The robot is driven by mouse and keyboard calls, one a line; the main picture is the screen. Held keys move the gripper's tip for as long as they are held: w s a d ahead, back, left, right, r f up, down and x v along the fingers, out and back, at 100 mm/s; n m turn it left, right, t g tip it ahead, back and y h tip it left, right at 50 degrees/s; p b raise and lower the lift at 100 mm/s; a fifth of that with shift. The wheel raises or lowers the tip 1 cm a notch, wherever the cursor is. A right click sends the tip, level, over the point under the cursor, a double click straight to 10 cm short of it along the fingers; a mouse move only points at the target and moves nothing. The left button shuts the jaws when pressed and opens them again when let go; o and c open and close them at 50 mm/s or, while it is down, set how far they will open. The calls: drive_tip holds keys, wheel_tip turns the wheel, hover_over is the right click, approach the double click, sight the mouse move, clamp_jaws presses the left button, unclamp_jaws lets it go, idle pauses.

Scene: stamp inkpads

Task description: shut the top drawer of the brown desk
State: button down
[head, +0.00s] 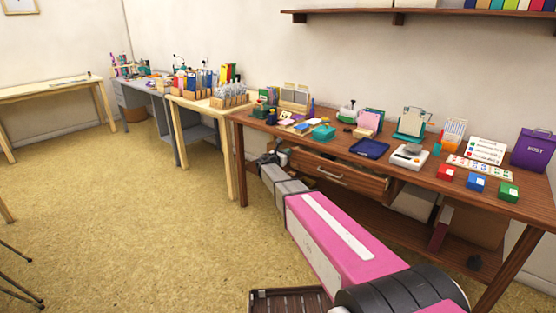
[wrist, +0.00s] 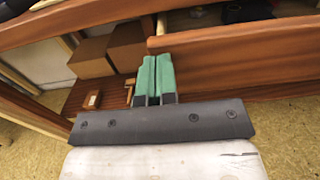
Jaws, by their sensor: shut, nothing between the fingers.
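The brown desk (head: 240,122) stands along the wall in the head view. Its top drawer (head: 360,184) is pulled out partway, with a pale handle (head: 330,174) on its front. My gripper (head: 268,161) is low in front of the desk, left of the drawer, its tips hard to make out there. In the wrist view my gripper (wrist: 155,66) has its green fingers together, with nothing between them. The fingers overlap the left end of a brown board (wrist: 235,36), which looks like the drawer front. I cannot tell whether they touch it.
The desktop is crowded: a blue tray (head: 369,148), a white scale (head: 409,156), coloured inkpads (head: 476,183) and a purple post box (head: 533,150). Brown boxes (wrist: 126,47) stand under the desk. A pale wooden table (head: 206,108) adjoins at left. The floor (head: 130,210) left of my arm is clear.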

drive_tip(key=shift+x, duration=2.7)
